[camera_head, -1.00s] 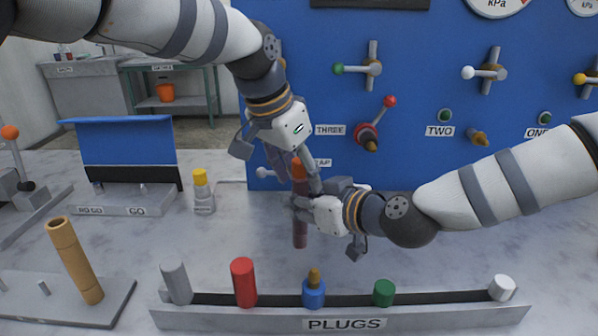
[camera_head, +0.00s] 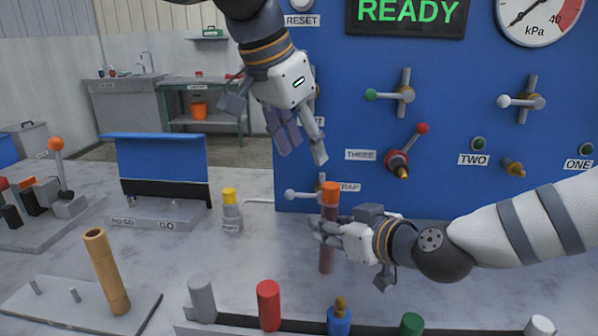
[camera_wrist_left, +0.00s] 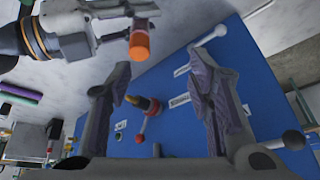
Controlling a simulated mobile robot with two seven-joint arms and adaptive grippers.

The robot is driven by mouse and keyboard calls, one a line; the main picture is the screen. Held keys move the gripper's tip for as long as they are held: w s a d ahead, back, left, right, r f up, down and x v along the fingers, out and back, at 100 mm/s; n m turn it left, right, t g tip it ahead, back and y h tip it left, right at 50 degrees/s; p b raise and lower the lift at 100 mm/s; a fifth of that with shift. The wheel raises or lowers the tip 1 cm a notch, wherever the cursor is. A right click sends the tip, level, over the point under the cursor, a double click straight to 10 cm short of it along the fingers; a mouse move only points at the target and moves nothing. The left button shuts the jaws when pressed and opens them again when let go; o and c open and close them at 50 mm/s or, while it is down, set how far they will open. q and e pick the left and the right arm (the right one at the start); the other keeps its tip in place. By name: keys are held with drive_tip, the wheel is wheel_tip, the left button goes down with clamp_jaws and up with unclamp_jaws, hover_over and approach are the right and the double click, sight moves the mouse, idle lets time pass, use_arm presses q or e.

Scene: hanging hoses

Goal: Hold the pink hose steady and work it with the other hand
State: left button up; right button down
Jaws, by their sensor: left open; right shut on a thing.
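The dull pink hose (camera_head: 326,258) stands upright above the bench, with an orange end piece (camera_head: 331,190) on top. My right gripper (camera_head: 322,232) is shut on the hose below that end and partly hides it. My left gripper (camera_head: 302,155) is open and empty, above and slightly left of the orange end, apart from it. In the left wrist view the orange end (camera_wrist_left: 139,46) shows beyond the open fingers, near the left one, with my right gripper (camera_wrist_left: 118,22) beside it.
Behind is a blue panel (camera_head: 440,175) with valve levers, a red-handled valve (camera_head: 398,163) and a READY display (camera_head: 408,12). In front is the plugs rack (camera_head: 270,325) with coloured plugs. A tan tube (camera_head: 107,270) stands at left; a yellow-capped bottle (camera_head: 231,210) stands left of the hose.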

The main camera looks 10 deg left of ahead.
use_arm(q)
drive_tip(key=w+a+f+t, duration=0.3)
drive_tip(key=w+a+f, duration=0.2)
drive_tip(key=w+a, duration=0.1)
drive_tip(key=m+t+h, duration=0.2)
drive_tip(key=t+h, duration=0.2)
drive_tip(key=h, duration=0.8)
approach(324, 188)
drive_tip(key=x, duration=1.1)
drive_tip(key=shift+w+d+f, duration=0.1)
drive_tip(key=shift+w+d, duration=0.1)
clamp_jaws()
